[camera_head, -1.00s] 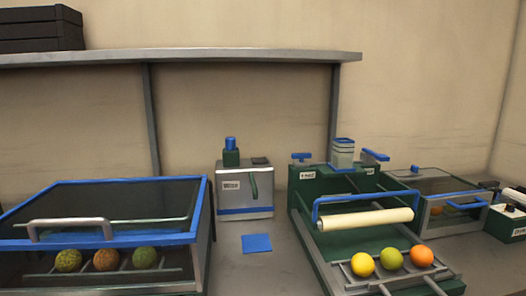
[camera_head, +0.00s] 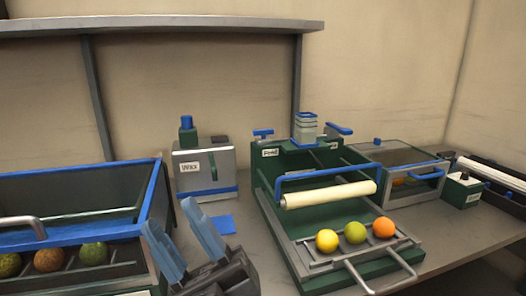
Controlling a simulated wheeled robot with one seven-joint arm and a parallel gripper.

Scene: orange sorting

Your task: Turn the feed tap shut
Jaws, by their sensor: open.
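A blue T-shaped tap handle (camera_head: 263,134) stands on the back left of the green machine (camera_head: 262,185). A small white label (camera_head: 270,153) below it seems to read "Feed". A second blue handle (camera_head: 339,129), a slanted lever, sits at the machine's back right, beyond a clear stacked container (camera_head: 305,127). My gripper (camera_head: 172,216) is at the lower left, with its two blue fingers apart and nothing between them.
A blue-framed case (camera_head: 150,205) with fruit inside stands at the left. The wax box (camera_head: 205,165) stands behind a blue pad (camera_head: 222,225). A cream roller (camera_head: 328,195) and three fruits, one of them an orange (camera_head: 383,227), are on the machine's front. A shelf (camera_head: 200,27) runs above.

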